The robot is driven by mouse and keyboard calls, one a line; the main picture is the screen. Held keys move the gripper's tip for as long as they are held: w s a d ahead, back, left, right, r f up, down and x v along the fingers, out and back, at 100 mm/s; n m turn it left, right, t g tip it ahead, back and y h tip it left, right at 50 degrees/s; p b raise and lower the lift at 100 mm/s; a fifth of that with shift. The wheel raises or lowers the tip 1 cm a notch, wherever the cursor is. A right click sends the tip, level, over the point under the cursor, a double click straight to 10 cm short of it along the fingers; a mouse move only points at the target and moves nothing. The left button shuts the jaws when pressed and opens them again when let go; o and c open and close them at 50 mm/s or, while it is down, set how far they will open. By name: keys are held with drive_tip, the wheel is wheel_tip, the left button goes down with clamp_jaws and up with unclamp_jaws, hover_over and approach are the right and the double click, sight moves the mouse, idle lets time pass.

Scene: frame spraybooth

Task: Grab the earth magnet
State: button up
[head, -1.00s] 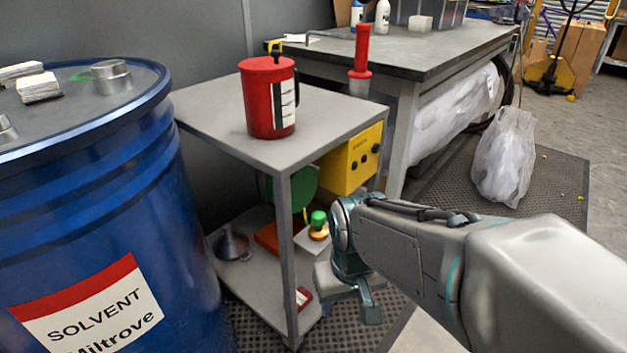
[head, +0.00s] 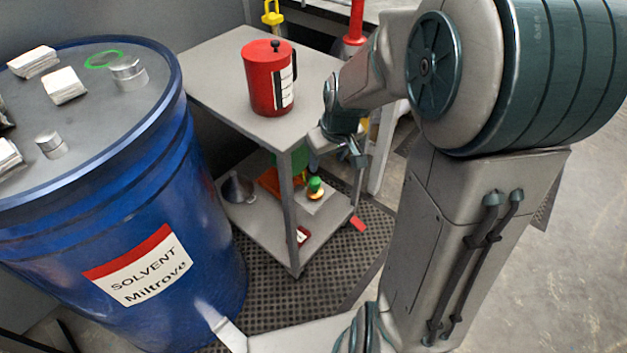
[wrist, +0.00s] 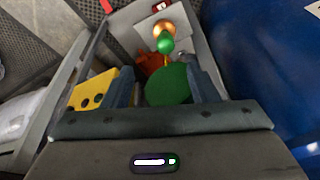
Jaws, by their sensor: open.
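A small piece with a green knob on a copper-orange base (head: 315,188), the likeliest earth magnet, stands on a pale sheet on the cart's lower shelf (head: 262,222). In the wrist view its green knob (wrist: 165,43) shows beyond the fingertips, near the top centre. My gripper (head: 343,150) is at the cart's right side, near the top's edge in the picture and apart from the piece. In the wrist view its two fingers (wrist: 163,88) are spread, with nothing held. A large green disc (wrist: 168,86) shows between them, beyond the tips.
A yellow box (wrist: 97,90) hangs under the cart top (head: 225,85), beside one finger. A funnel (head: 239,189) and an orange-red item (head: 269,180) share the lower shelf. A red canister (head: 268,80) stands on top. A blue solvent drum (head: 90,220) is left. A cart leg stands close.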

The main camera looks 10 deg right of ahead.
sight(315, 180)
drive_tip(key=b+x, duration=0.2)
drive_tip(key=x, duration=0.5)
drive_tip(key=shift+f, duration=0.25)
drive_tip(key=shift+w+a+b+x, duration=0.15)
drive_tip(key=shift+b+x, duration=0.15)
drive_tip(key=shift+x, duration=0.6)
drive_tip(key=shift+w+a+b+x, duration=0.1)
drive_tip(key=shift+a+b+x, duration=0.15)
drive_tip(key=shift+x, duration=0.65)
drive_tip(key=shift+w+a+b+x, duration=0.1)
drive_tip(key=shift+b+x, duration=0.25)
drive_tip(key=shift+x, duration=0.6)
drive_tip(key=shift+s+r, duration=0.1)
drive_tip(key=shift+r, duration=0.1)
clamp_jaws()
